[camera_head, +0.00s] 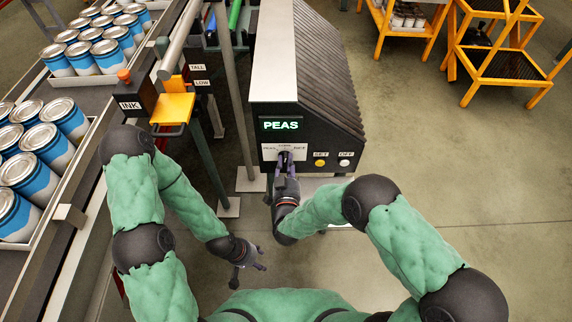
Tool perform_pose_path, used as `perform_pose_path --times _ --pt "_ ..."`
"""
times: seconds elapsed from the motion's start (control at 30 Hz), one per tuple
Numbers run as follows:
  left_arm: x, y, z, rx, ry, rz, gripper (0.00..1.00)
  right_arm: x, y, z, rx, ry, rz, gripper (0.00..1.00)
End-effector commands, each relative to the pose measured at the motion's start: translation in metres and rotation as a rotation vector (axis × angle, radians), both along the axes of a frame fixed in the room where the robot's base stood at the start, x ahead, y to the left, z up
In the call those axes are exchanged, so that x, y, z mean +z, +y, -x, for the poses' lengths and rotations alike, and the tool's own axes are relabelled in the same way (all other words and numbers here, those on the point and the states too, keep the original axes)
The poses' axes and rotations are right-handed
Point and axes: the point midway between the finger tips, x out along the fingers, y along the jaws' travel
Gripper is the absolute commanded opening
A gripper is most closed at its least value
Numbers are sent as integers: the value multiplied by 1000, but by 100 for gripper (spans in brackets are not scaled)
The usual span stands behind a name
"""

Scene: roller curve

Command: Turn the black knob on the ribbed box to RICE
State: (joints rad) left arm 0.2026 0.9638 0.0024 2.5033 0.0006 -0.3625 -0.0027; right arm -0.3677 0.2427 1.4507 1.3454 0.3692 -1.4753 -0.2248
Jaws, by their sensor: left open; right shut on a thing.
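The ribbed box (318,75) stands at the centre, dark with sloping ribs on its right side. Its green display (281,125) reads PEAS. Below it is a white label plate (270,152) with small lettering around the knob. The black knob is mostly hidden by my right gripper (287,160), which is shut on it from the front. My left gripper (249,267) is open and empty, low in front of my body and well below the box.
A yellow button (320,163) marked SET and a white button (344,163) marked OFF sit right of the knob. An INK box (134,104) with an orange top and trays of blue cans (44,146) are at left. Yellow steps (500,65) stand back right. Floor at right is clear.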

Motion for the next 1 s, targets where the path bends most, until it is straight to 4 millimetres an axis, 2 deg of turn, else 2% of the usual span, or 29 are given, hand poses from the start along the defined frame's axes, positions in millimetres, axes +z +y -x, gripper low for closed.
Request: perform_pose_path --times 0.5,0.73,1.0 --pt "-24 0 0 0 0 0 50 -6 -2 1 1 2 -446 0" --pt "-30 0 0 0 0 0 50 -6 -2 1 0 3 -568 0" --pt "-33 0 0 0 0 0 50 -6 -2 1 0 3 -631 0"
